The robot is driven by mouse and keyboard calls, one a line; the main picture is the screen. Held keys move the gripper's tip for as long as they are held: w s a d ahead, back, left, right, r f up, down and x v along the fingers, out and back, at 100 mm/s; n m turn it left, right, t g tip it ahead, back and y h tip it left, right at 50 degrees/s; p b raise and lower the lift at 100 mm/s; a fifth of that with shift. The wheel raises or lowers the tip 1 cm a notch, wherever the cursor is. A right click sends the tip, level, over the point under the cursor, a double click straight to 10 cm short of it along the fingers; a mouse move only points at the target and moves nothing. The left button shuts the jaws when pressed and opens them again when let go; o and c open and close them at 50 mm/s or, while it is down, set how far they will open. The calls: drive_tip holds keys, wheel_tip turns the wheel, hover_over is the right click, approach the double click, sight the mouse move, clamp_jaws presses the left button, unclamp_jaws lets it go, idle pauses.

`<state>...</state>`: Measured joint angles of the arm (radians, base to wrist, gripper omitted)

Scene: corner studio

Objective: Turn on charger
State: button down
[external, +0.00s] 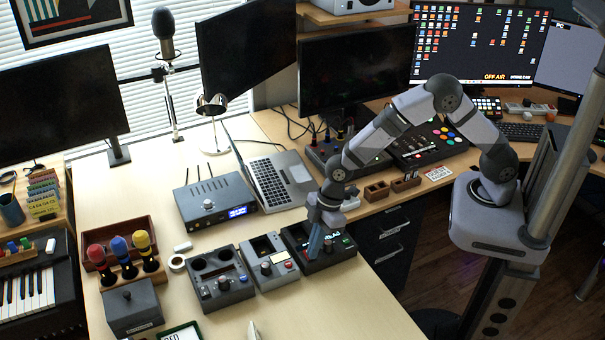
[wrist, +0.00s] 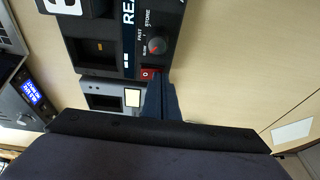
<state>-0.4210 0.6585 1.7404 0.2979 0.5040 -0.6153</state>
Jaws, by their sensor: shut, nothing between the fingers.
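The charger appears to be the black box (external: 343,252) at the right end of a row of devices on the table. In the wrist view the charger (wrist: 120,45) shows an empty dark slot, a FAST/SLOW/STORE dial with a red mark and a small red rocker switch (wrist: 148,73) at its edge. My gripper (external: 313,252) is over the charger, pointing down. In the wrist view my gripper (wrist: 160,85) is shut and empty, its tips right beside the red switch. I cannot tell whether they touch it. The fingers may hide part of the switch.
A grey device (external: 270,262) with a red knob stands left of the charger, and a dark two-cup unit (external: 219,279) beyond it. A laptop (external: 272,183) and a box with a blue display (external: 214,202) stand behind.

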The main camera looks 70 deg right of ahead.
drive_tip(key=shift+w+d, duration=0.1)
drive_tip(key=shift+d, duration=0.05)
drive_tip(key=shift+w+d+r, duration=0.1)
drive_tip(key=shift+w+d, duration=0.3)
drive_tip(key=shift+w, duration=0.05)
drive_tip(key=shift+r, duration=0.15)
drive_tip(key=shift+r+p, duration=0.45)
drive_tip(key=shift+r, duration=0.1)
wheel_tip(320, 180, up, 4)
drive_tip(key=p, duration=0.2)
drive_tip(key=shift+s+a+f+p, duration=0.15)
drive_tip(key=shift+p, duration=0.25)
drive_tip(key=s+r+b, duration=0.2)
drive_tip(key=s+r, duration=0.1)
drive_tip(key=r, duration=0.5)
drive_tip(key=shift+s+d+r+b, duration=0.2)
drive_tip(key=shift+d+b, duration=0.1)
drive_tip(key=shift+b, duration=0.1)
